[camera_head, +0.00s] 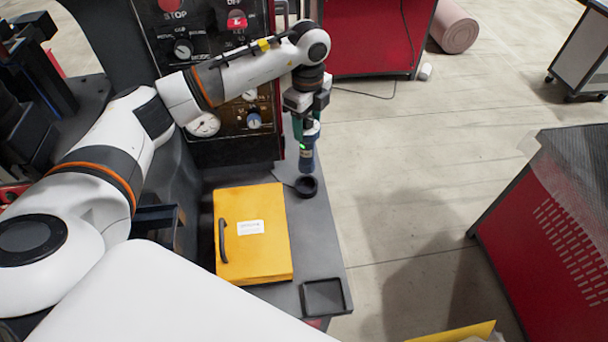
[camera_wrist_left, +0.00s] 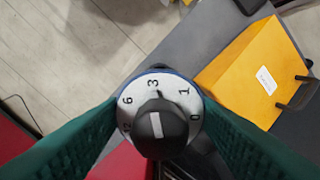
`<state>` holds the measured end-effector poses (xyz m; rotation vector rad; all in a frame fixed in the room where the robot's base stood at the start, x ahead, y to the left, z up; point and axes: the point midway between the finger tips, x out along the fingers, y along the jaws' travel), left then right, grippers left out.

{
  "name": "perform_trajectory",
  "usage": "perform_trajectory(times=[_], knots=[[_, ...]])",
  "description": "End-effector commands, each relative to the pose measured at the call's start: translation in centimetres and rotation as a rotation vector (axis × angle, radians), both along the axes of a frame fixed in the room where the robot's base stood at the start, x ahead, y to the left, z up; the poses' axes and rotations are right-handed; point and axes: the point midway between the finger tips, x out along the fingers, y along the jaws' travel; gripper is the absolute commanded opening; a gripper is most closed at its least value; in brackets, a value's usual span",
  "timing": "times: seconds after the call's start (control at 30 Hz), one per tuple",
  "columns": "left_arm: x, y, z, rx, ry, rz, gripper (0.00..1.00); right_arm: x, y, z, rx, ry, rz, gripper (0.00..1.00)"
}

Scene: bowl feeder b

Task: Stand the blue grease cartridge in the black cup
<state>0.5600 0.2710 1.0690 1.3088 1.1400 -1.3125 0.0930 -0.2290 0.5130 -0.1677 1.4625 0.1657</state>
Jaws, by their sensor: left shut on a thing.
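The blue grease cartridge (camera_head: 306,157) hangs upright below my left gripper (camera_head: 308,128), which is shut on its upper part. In the left wrist view I look down on the cartridge's end (camera_wrist_left: 190,108), a white numbered dial with a dark knob and a blue rim, between my green fingers. The black cup (camera_head: 306,187) stands on the grey bench top, directly below the cartridge in the head view. The cartridge's lower end shows at the cup's far rim. I cannot tell whether it is above, behind or just inside the cup. My right gripper is not in view.
A yellow box (camera_head: 255,255) with a black handle lies on the bench nearer me, also in the left wrist view (camera_wrist_left: 235,75). A shallow black tray (camera_head: 325,309) sits at the near corner. A control panel (camera_head: 225,65) rises behind. Open floor lies right of the bench.

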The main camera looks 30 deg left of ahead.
Motion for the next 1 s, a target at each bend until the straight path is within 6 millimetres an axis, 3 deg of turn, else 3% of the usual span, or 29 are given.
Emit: perform_trajectory(times=[0.13,0.3,0.7,1.0], knots=[[0.0,-0.1,-1.1,-0.001,0.003,0.0,0.12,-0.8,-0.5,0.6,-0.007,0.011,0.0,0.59],[-0.1,0.0,-4.2,0.0,0.004,0.001,0.12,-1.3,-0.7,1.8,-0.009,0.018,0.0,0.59],[-0.1,0.0,-9.2,-0.001,0.003,0.001,0.12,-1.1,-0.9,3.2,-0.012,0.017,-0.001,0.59],[0.0,0.0,-10.0,0.0,-0.001,0.0,0.12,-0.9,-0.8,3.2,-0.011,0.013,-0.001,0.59]])
